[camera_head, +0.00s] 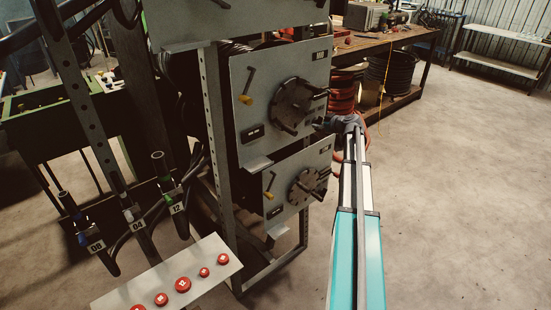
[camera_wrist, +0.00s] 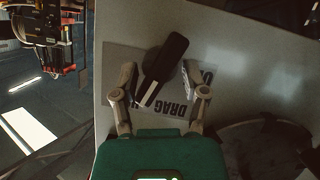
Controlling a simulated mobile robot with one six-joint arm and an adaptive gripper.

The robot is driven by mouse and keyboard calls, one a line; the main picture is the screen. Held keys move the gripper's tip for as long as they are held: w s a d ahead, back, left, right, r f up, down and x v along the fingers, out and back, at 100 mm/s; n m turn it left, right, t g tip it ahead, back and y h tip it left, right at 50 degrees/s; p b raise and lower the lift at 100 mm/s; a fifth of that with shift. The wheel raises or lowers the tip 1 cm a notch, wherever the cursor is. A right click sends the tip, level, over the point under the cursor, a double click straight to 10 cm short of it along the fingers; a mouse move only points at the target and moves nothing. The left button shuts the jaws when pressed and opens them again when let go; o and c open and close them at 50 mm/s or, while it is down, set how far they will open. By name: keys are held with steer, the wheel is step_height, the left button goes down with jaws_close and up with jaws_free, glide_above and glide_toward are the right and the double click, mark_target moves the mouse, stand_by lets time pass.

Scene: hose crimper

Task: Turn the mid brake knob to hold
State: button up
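The brake knob (camera_wrist: 166,68) is a black bar-shaped grip on a grey label plate (camera_wrist: 122,62) in the wrist view. It lies slanted, with a pale line near its lower-left end. The word DRAG reads upside down below it; other lettering is partly hidden by my fingers. My gripper (camera_wrist: 159,73) is open, with one finger on each side of the knob and a visible gap to it. In the head view the middle panel (camera_head: 257,92) carries a round dark disc (camera_head: 293,104); the knob cannot be made out near its lower right, where my arm ends.
A lower panel (camera_head: 284,176) with a similar disc sits below. Part of a dark disc (camera_wrist: 262,150) shows at lower right in the wrist view. Hoses with numbered tags and a strip of red buttons (camera_head: 183,285) stand at left. Floor at right is clear.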

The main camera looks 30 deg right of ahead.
steer(key=shift+s+a+n+t+h+b, duration=0.1)
steer(key=shift+n+t+h+b, duration=0.1)
steer(key=shift+n+h, duration=0.25)
steer(key=shift+a+n+t+h+b, duration=0.15)
steer(key=shift+n+h, duration=0.1)
steer(key=shift+n, duration=0.3)
steer(key=p+v, duration=0.5)
steer(key=v, duration=0.9)
steer(key=a+f+g+y+p, duration=0.1)
steer(key=a+f+g, duration=0.1)
steer(key=a, duration=1.1)
steer(key=a+f+m+g+y+p, duration=0.1)
steer(key=a+g, duration=0.3)
steer(key=a, duration=1)
steer(key=shift+s+a+f+g+y+p, duration=0.2)
steer(key=shift+f+g+y+p, duration=0.15)
steer(key=shift+f+y+p, duration=0.35)
steer(key=shift+r, duration=0.1)
steer(key=s+a+f+m+g+h, duration=0.2)
steer(key=s+a+g, duration=0.1)
steer(key=s+a, duration=0.5)
steer(key=s+a+f+m+g+h, duration=0.1)
steer(key=s+a+f+m+g, duration=0.2)
steer(key=s+a, duration=0.5)
steer(key=shift+a+m+g+h, duration=0.35)
steer(key=shift+a+g, duration=0.35)
steer(key=shift+a, duration=1.25)
